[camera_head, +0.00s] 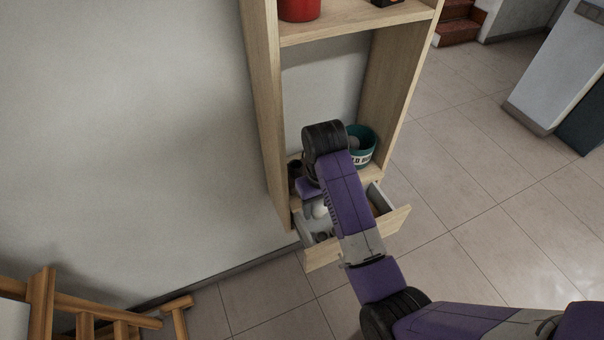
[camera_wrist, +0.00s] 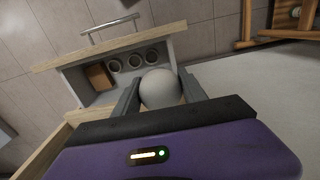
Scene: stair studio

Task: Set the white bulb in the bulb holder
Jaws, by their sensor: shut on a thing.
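The white bulb (camera_wrist: 160,89) is round and pale, between the two dark fingers of my gripper (camera_wrist: 161,84) in the wrist view. My gripper is shut on it and holds it at the near side of an open drawer (camera_wrist: 72,88). Inside the drawer, a row of several round grey sockets, which looks like the bulb holder (camera_wrist: 134,62), lies just beyond the bulb. The sockets I can see look empty. In the head view, a pale part of the bulb (camera_head: 319,209) shows beside my arm, which hides most of the drawer (camera_head: 323,254).
A brown block (camera_wrist: 99,76) lies in the drawer, left of the sockets. The drawer front has a metal handle (camera_wrist: 110,23). A green pot (camera_head: 361,147) stands on the shelf above, behind my arm. Wooden uprights (camera_head: 265,110) flank the shelf. The tiled floor (camera_head: 480,200) at right is clear.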

